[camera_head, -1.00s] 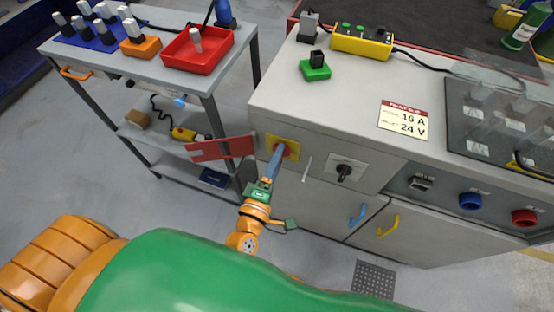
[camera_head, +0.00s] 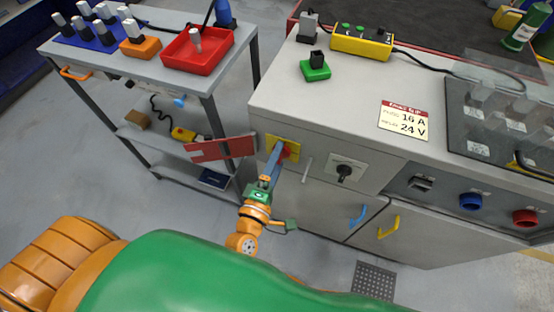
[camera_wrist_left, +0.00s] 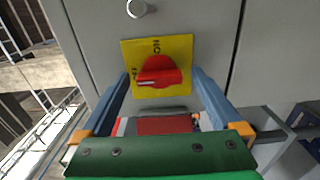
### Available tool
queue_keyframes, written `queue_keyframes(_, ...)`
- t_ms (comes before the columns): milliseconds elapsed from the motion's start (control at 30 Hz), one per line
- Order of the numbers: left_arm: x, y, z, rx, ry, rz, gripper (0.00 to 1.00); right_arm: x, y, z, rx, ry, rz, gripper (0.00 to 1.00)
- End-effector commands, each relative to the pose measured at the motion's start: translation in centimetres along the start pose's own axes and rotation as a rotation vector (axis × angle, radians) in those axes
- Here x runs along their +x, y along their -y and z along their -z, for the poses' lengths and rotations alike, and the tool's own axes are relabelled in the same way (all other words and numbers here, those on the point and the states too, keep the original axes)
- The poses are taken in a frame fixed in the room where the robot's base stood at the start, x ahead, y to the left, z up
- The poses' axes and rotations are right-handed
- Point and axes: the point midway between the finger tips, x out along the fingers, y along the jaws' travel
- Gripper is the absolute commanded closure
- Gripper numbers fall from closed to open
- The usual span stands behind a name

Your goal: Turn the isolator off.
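The isolator is a red rotary knob (camera_wrist_left: 159,72) on a yellow plate (camera_wrist_left: 184,45), set in the cabinet's front left. In the head view the knob (camera_head: 293,150) and plate (camera_head: 271,141) are partly covered by my left gripper (camera_head: 281,149). In the left wrist view my left gripper (camera_wrist_left: 160,75) is open, one blue finger on each side of the knob, with a narrow gap showing on both sides. The knob's grip bar lies roughly across that view. One label shows at the plate's top and another at its left. My right gripper is not in view.
A black rotary switch (camera_head: 344,171) and a thin grey handle (camera_head: 307,168) are to the right. A grey cart (camera_head: 150,67) with a red tray (camera_head: 180,54) stands left. Open floor lies in front.

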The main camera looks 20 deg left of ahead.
Motion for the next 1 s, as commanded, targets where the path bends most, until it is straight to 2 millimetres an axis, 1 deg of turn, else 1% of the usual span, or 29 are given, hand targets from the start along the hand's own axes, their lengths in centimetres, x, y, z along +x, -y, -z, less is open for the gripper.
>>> queue_keyframes(100,0.0,0.0,0.0,0.0,0.0,-0.001,0.01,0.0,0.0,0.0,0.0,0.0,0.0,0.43)
queue_keyframes(167,-0.4,0.0,0.0,0.001,0.0,0.0,0.01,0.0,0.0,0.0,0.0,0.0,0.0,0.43)
queue_keyframes(400,-5.4,0.2,0.0,0.001,0.001,0.003,0.01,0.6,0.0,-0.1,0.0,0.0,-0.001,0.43)
queue_keyframes(500,-6.7,0.1,0.0,0.001,0.0,0.001,0.01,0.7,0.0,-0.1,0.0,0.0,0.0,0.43)
queue_keyframes(600,-7.1,0.0,0.0,0.0,0.0,0.0,0.01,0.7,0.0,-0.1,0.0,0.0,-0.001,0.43)
queue_keyframes(933,-7.1,0.0,0.0,0.0,0.0,-0.001,0.01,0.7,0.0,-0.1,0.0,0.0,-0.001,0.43)
queue_keyframes(1000,-7.1,0.5,-0.2,0.036,0.015,0.019,0.01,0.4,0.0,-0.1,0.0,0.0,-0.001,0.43)
